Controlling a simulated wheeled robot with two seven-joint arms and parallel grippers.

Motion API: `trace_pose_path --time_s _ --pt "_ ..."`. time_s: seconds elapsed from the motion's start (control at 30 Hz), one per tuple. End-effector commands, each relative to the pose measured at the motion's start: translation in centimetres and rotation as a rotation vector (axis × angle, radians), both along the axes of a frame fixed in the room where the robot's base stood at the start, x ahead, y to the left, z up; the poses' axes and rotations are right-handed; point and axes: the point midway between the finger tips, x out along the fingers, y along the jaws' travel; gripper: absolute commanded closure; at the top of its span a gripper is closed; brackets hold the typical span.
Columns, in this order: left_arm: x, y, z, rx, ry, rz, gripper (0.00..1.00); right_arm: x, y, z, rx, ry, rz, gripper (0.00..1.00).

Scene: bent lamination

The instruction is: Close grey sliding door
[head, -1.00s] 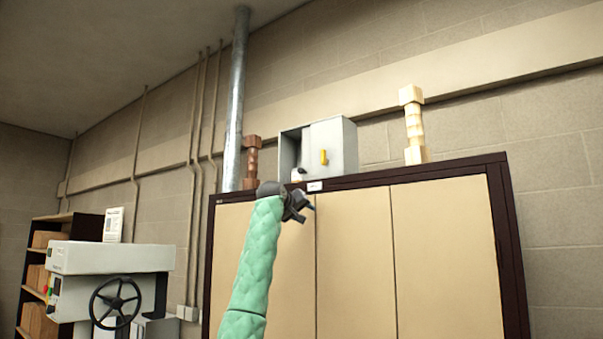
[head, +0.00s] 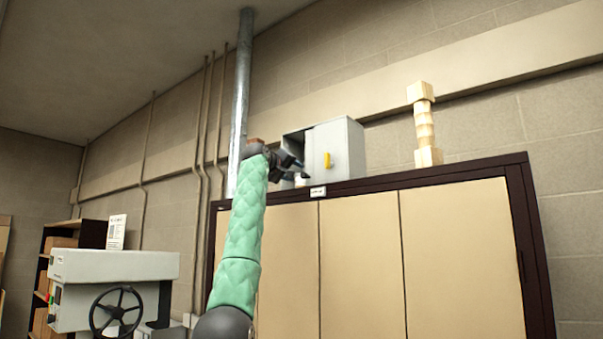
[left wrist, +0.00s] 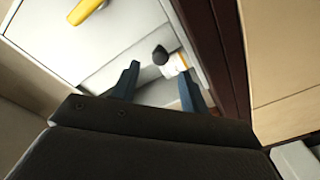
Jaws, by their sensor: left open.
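A grey metal box (head: 357,148) stands on top of the tall cabinet. Its grey sliding door (head: 337,140) covers the right part of the front, and the left part is open and dark inside. The door carries a yellow upright handle (head: 328,160), which also shows at the top of the left wrist view (left wrist: 88,9). My left gripper (head: 303,170) is open in front of the opening, left of the handle and apart from it. In the left wrist view a small white container with a dark cap (left wrist: 172,65) shows between the fingers, not gripped. My right gripper is out of view.
The dark-framed cabinet (head: 450,172) with beige doors lies below. A metal pipe (head: 240,100) rises behind. A machine with a handwheel (head: 117,310) stands lower left.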

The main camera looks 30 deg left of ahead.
Motion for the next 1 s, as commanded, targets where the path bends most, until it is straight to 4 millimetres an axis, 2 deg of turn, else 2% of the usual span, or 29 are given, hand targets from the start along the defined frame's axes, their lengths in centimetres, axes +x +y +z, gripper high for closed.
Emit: trace_pose_path --time_s 0.1,0.4,0.83,0.87,1.0 --pt "1.8 -0.1 0.5 0.0 0.003 -0.001 0.55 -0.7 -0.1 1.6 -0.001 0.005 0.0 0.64" --pt "4.7 -0.1 0.2 0.0 0.001 -0.001 0.55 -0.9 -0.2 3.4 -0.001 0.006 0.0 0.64" --pt "5.4 0.0 -0.1 0.0 0.0 0.0 0.55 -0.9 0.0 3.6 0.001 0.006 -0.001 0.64" --pt "5.4 0.0 -0.1 0.0 0.0 0.0 0.59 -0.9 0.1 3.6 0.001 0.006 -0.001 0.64" --pt "5.4 0.0 -0.1 0.0 0.0 0.0 0.87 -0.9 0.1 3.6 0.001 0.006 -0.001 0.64"
